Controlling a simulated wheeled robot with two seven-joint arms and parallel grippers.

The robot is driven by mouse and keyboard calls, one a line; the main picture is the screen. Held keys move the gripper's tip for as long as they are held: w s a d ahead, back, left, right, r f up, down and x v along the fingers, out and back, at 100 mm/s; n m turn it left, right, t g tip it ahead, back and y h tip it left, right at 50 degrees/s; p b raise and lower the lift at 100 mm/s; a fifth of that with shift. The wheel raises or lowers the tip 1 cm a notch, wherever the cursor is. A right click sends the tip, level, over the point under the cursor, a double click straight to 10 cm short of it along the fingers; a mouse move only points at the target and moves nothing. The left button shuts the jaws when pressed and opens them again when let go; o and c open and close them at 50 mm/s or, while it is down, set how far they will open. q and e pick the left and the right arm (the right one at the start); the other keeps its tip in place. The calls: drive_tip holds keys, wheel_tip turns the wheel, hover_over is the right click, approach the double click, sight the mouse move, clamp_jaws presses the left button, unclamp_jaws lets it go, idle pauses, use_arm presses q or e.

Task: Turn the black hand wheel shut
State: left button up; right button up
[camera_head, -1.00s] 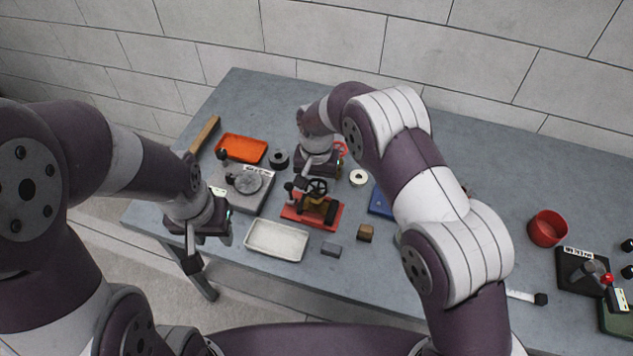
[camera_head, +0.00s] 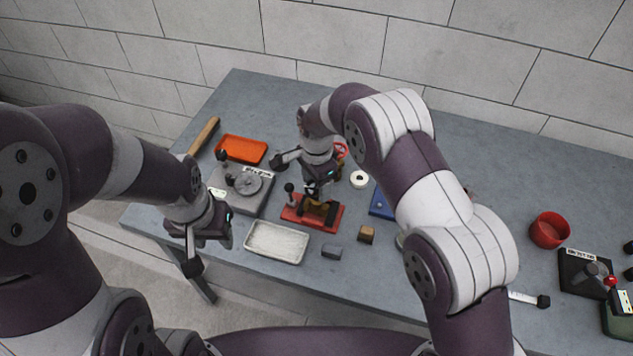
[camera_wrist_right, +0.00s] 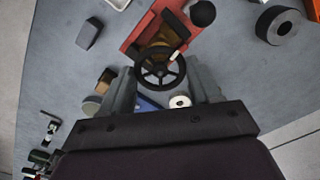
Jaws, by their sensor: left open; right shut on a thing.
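The black hand wheel (camera_wrist_right: 160,68) sits on a brass valve body (camera_wrist_right: 158,50) mounted on a red base (camera_head: 298,213). In the right wrist view the wheel lies between the fingers of my right gripper (camera_wrist_right: 163,88), which is shut on its rim. In the head view my right gripper (camera_head: 318,190) is over the red base and hides most of the wheel. A black-knobbed lever (camera_head: 290,188) stands on the left of the base. My left gripper (camera_head: 207,250) is open and empty, off the table's front left edge.
A cream tray (camera_head: 277,258), a grey block (camera_head: 331,251) and a brown block (camera_head: 366,234) lie in front. A grey plate with a disc (camera_head: 248,184) and an orange tray (camera_head: 241,149) are left.

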drive_tip(key=shift+m, duration=0.3)
idle(0.4)
drive_tip(key=o, duration=1.1)
drive_tip(key=shift+c, duration=0.2)
drive_tip(key=shift+r, duration=0.45)
wheel_tip(320, 180, up, 6)
drive_tip(key=shift+r+b, duration=0.25)
drive_tip(key=shift+b, duration=0.35)
wheel_tip(320, 180, up, 5)
drive_tip(key=p, duration=0.4)
drive_tip(key=shift+r, duration=0.2)
